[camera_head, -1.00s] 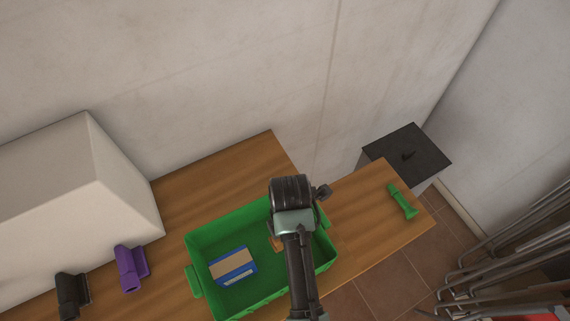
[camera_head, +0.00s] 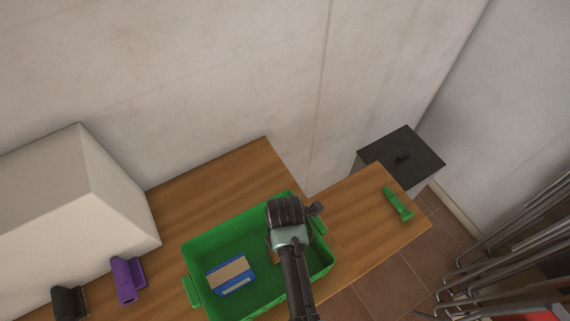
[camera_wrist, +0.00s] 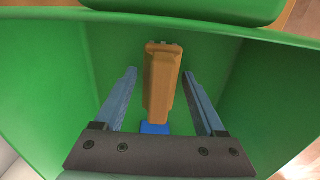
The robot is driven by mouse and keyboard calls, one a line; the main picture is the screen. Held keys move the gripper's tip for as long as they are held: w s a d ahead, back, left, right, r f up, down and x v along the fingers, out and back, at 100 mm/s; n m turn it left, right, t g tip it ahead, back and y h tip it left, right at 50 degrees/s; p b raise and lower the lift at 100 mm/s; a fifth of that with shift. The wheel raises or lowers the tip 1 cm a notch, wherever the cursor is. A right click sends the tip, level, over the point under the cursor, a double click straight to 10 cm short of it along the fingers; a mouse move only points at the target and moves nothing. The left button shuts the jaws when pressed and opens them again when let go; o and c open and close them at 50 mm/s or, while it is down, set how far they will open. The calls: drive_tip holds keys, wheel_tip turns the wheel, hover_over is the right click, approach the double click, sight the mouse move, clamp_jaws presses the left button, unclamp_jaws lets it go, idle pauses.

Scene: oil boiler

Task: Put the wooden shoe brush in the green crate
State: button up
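The wooden shoe brush (camera_wrist: 161,85) is a long brown piece inside the green crate (camera_wrist: 45,60) in the wrist view. My gripper (camera_wrist: 160,73) is open, one finger on each side of the brush, with a gap on both sides. In the head view my gripper (camera_head: 287,212) is over the right part of the crate (camera_head: 207,246) and hides most of the brush; only a brown sliver shows beside it. I cannot tell whether the brush rests on the crate floor.
A blue and tan item (camera_head: 231,275) lies in the crate. A purple item (camera_head: 126,280) and a black item (camera_head: 69,302) are on the wooden table to the left. A green item (camera_head: 398,204) is at the table's right end. A white block (camera_head: 50,225) stands behind.

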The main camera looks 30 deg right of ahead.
drive_tip(key=shift+r, duration=0.15)
wheel_tip(320, 180, up, 12)
drive_tip(key=shift+r, duration=0.1)
idle(0.6)
drive_tip(key=shift+w, duration=0.1)
